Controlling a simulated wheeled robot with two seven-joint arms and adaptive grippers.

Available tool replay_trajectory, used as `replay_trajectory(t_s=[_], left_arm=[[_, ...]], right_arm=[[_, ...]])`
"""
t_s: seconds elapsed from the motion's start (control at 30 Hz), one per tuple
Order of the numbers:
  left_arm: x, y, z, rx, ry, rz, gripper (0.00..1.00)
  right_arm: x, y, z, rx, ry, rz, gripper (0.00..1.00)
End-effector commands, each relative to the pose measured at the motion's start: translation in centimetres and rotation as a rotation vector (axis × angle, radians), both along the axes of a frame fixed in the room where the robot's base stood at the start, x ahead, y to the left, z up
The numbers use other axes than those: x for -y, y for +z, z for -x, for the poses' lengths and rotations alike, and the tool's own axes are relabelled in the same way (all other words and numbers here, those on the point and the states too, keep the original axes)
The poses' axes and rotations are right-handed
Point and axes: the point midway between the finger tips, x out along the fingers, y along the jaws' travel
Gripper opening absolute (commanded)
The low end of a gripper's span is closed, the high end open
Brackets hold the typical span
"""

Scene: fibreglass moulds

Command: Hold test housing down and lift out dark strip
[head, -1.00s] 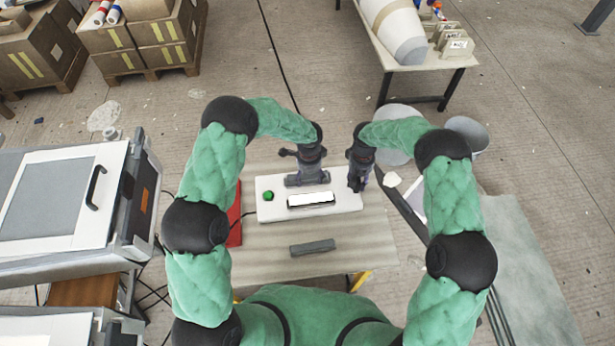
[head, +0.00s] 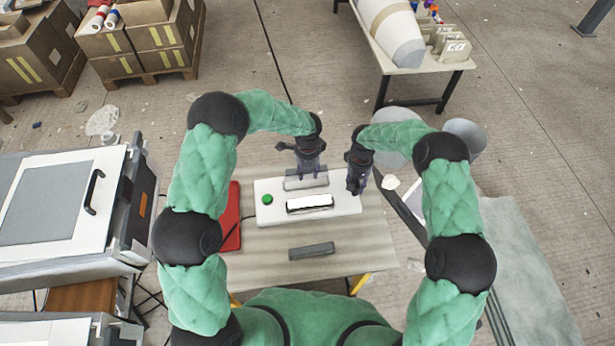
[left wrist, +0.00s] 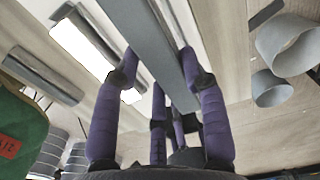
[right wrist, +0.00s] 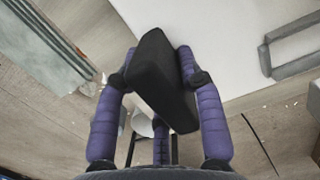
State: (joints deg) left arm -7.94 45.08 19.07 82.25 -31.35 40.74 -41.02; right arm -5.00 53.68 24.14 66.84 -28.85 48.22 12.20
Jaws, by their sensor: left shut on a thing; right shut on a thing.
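The white test housing (head: 345,202) lies on the table, with a green button (head: 267,199) and a bright, dark-rimmed window (head: 310,203). My left gripper (head: 308,174) is shut on a long grey strip over the housing's far side. That strip (left wrist: 163,45) runs between its fingers in the left wrist view; I cannot tell how far it is above the housing. My right gripper (head: 357,186) is at the housing's right end. In the right wrist view it is shut on a black block (right wrist: 160,80), which hides part of the housing's edge.
Another grey bar (head: 312,250) lies on the table in front of the housing. A red flat item (head: 231,217) is at the table's left edge. A white cart (head: 55,200) stands further left. Round bins (head: 465,138) are on the floor beyond the table.

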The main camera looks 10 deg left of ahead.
Motion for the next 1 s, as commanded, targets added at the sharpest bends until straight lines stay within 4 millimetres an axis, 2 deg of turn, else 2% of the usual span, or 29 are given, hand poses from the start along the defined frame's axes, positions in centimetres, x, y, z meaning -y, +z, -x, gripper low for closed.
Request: replay_trajectory(t_s=[0.1, 0.3, 0.63, 0.67, 0.73, 0.77, 1.0], left_arm=[[0.0, 2.2, -0.1, 0.002, -0.001, 0.000, 0.07], [0.0, 4.5, 0.0, 0.001, 0.000, 0.000, 0.07], [0.0, 4.9, 0.1, -0.002, -0.001, 0.000, 0.07], [0.0, 4.9, 0.1, -0.002, -0.001, 0.000, 0.07], [0.0, 4.9, 0.1, -0.002, -0.001, 0.000, 0.07], [0.0, 4.9, 0.1, -0.002, 0.000, 0.000, 0.07], [0.0, 4.9, 0.1, -0.002, 0.000, 0.000, 0.07]], right_arm=[[0.0, -0.3, 0.4, -0.008, 0.004, 0.001, 0.00], [0.0, -0.3, 0.4, -0.008, 0.004, 0.001, 0.00], [0.0, -0.3, 0.4, -0.008, 0.004, 0.001, 0.00], [0.0, -0.3, 0.4, -0.008, 0.004, 0.001, 0.41], [0.0, -0.3, 0.4, -0.008, 0.004, 0.001, 0.61], [0.0, -0.3, 0.4, -0.008, 0.004, 0.001, 0.66], [0.0, -0.2, 0.2, -0.004, 0.002, 0.000, 0.66]])
